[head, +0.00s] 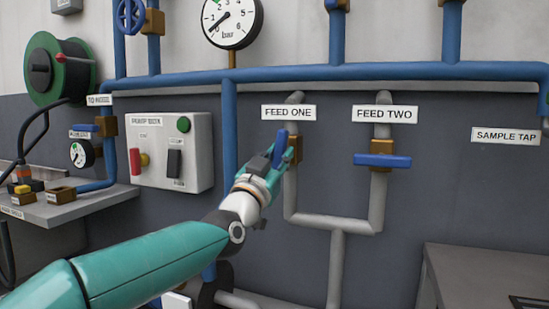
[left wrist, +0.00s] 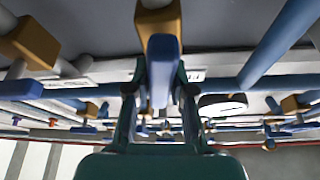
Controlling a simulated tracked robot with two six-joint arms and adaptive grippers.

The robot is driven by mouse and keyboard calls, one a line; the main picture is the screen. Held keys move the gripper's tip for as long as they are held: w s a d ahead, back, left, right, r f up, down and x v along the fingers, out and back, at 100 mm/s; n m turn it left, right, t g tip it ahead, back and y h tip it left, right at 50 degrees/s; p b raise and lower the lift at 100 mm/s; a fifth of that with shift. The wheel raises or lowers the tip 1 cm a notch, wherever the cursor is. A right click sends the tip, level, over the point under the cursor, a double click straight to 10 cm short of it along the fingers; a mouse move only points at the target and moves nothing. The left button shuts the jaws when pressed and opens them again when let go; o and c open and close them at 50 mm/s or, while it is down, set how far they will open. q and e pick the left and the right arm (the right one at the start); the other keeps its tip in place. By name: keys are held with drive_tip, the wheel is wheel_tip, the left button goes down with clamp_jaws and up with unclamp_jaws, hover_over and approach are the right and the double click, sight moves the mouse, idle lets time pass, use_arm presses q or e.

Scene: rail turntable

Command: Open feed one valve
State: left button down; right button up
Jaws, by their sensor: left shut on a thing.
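The feed one valve has a brass body (head: 296,148) on a grey vertical pipe below the FEED ONE label (head: 289,113). Its blue lever (head: 280,146) stands steeply, close to in line with the pipe and slightly tilted. My left gripper (head: 274,162) is shut on this lever, and its fingers hide the lower part. In the left wrist view the blue lever (left wrist: 162,72) lies between the two fingers, with the brass body (left wrist: 158,24) beyond it. My right gripper is not in view.
The feed two valve's blue lever (head: 382,160) lies crosswise to its pipe, to the right. A pump box (head: 170,152) with buttons is on the wall to the left. A blue pipe (head: 230,125) runs down just left of my gripper. A grey bench (head: 480,270) stands at lower right.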

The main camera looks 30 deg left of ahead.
use_arm(q)
drive_tip(key=shift+r, duration=0.2)
drive_tip(key=c, duration=1.1)
unclamp_jaws()
drive_tip(key=shift+o, duration=0.5)
drive_tip(key=shift+f, duration=0.1)
drive_tip(key=v, duration=1.2)
